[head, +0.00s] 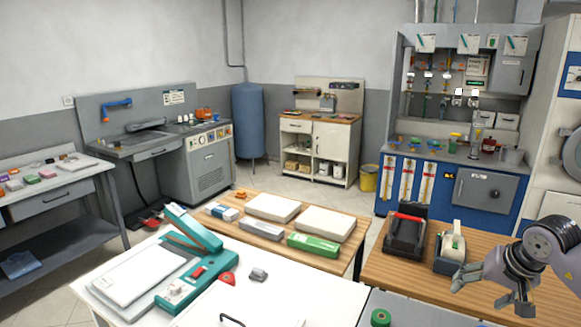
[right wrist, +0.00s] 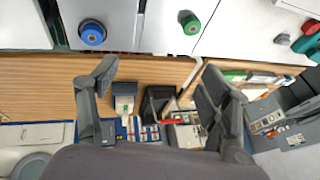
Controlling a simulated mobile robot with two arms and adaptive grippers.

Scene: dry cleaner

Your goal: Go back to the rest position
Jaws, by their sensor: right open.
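My right gripper (head: 489,295) is at the right edge of the head view, over the right part of the wooden table (head: 400,281). Its fingers are spread apart, with nothing between them. In the right wrist view the same gripper (right wrist: 160,76) shows its two dark fingers wide apart over the wooden tabletop (right wrist: 40,78). A tape dispenser (head: 452,245) with a pale roll stands just left of the gripper in the head view, apart from it. My left gripper is not in either view.
A black holder with a red bar (head: 404,231) stands beside the dispenser. A green roll (head: 380,317) and a blue roll (right wrist: 92,34) lie on the near worktops. Floor shows between the wooden tables and back benches.

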